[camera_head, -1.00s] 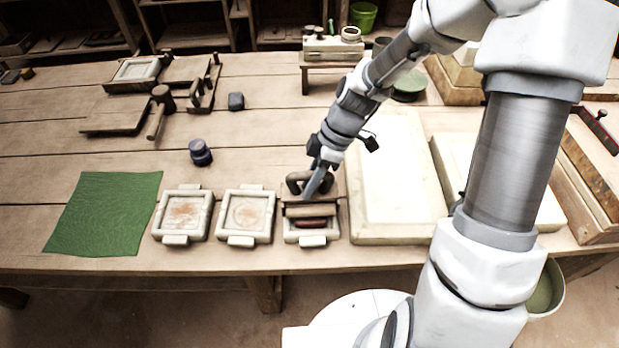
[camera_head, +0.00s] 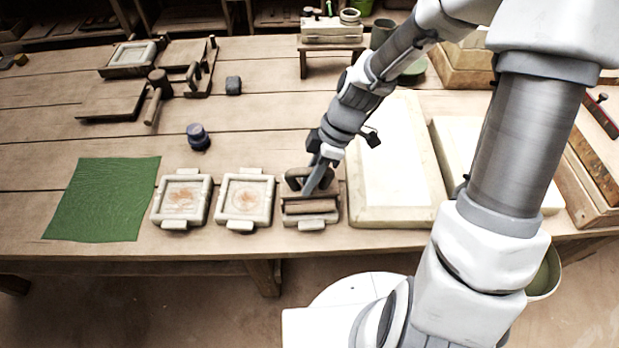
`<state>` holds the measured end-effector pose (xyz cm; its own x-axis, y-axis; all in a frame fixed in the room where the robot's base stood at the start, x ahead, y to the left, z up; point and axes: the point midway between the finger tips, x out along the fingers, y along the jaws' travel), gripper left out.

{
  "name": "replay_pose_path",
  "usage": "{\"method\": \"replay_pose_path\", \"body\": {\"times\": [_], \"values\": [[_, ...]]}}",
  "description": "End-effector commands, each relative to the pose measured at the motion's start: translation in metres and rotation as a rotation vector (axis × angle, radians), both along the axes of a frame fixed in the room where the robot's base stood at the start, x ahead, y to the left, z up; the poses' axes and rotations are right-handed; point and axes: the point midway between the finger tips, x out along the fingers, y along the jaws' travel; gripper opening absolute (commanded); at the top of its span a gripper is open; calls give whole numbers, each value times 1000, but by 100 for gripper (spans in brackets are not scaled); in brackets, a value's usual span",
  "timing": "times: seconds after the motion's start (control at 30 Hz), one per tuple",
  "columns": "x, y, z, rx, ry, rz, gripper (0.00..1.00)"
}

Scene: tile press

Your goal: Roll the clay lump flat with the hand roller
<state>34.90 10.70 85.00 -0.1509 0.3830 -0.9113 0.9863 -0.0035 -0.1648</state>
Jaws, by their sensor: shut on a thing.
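The hand roller (camera_head: 309,206) is a wooden cylinder with a dark loop handle (camera_head: 294,181). My gripper (camera_head: 314,187) is shut on this handle from above. The roller lies across the rightmost of three pale tile frames (camera_head: 311,222), and its body covers most of that frame's inside. The clay lump is not visible now; the roller hides what lies in the frame. I cannot tell how hard the roller presses or how flat the clay is.
A large pale slab (camera_head: 391,172) lies close on the right. The table's front edge is near.

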Motion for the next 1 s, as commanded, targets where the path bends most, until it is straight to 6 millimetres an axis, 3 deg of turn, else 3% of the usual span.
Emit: {"method": "replay_pose_path", "body": {"times": [0.77, 1.0], "values": [[39, -1, 2, -1, 3, -1, 0], [35, -1, 1, -1, 3, -1, 0]]}}
